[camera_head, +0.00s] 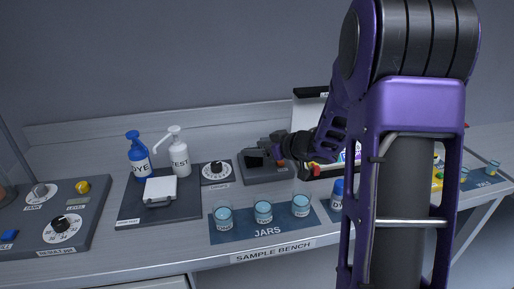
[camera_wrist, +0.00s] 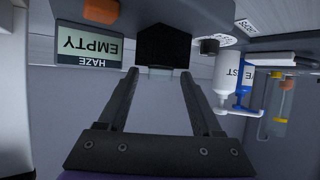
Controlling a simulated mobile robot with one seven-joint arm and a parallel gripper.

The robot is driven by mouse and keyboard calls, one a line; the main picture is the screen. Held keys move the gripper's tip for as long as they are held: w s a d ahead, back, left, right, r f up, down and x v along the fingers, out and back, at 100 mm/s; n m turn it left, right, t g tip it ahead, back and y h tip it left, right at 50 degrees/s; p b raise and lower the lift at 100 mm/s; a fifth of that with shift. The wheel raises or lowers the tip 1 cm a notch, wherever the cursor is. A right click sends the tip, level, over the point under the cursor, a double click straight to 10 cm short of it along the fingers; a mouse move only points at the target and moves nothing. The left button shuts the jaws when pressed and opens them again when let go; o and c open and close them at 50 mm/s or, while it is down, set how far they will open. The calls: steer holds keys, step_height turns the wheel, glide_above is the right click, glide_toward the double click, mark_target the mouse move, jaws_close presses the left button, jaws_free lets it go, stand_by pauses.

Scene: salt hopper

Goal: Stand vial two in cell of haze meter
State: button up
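The haze meter (camera_head: 266,176) is a dark grey unit at the back middle of the bench. In the wrist view its display (camera_wrist: 88,46) appears upside down and reads HAZE and EMPTY. My gripper (camera_wrist: 160,74) is open, its two fingers wide apart. A black square part (camera_wrist: 163,46), apparently of the meter, lies at the fingertips; I cannot tell whether they touch it. A small pale strip shows just below that part. In the head view my gripper (camera_head: 279,150) is over the meter's right side. I cannot identify vial two in either view.
Three jars (camera_head: 263,212) stand on a blue mat at the front. A control panel (camera_head: 50,222) is far left. My arm hides much of the right side.

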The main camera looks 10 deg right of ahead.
steer(key=shift+r, duration=0.3)
steer(key=p+v, duration=0.2)
steer(key=v, duration=1)
steer(key=shift+p, duration=0.35)
